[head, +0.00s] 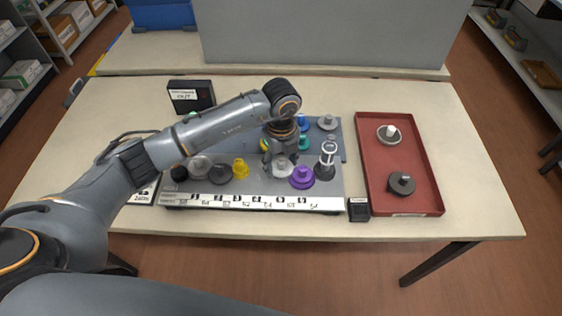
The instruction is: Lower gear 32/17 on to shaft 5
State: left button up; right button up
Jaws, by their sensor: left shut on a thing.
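My left gripper (280,158) points down over the front row of the grey board (262,190), between a yellow gear (240,168) and a purple gear (302,177). It is shut on a light grey gear (284,171), which I take to be gear 32/17. The fingers and wrist cover much of this gear, and the shaft under it is hidden. I cannot tell whether the gear is on the shaft or just above it. The labels on the board's white front strip are too small to read surely. My right gripper is not in view.
Black, grey and dark gears stand left of the yellow one; a dark gear with a pale top (325,170) stands right. Blue, green and grey gears are behind. A red tray (405,150) holds two gears. A black box (191,96) stands back left.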

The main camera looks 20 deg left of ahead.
aim_at(281, 160)
pick_arm(q)
jog(key=shift+f, duration=0.1)
dwell(0.3)
jog(key=o, duration=1.2)
notch_tip(281, 160, up, 12)
jog(key=shift+r, duration=0.1)
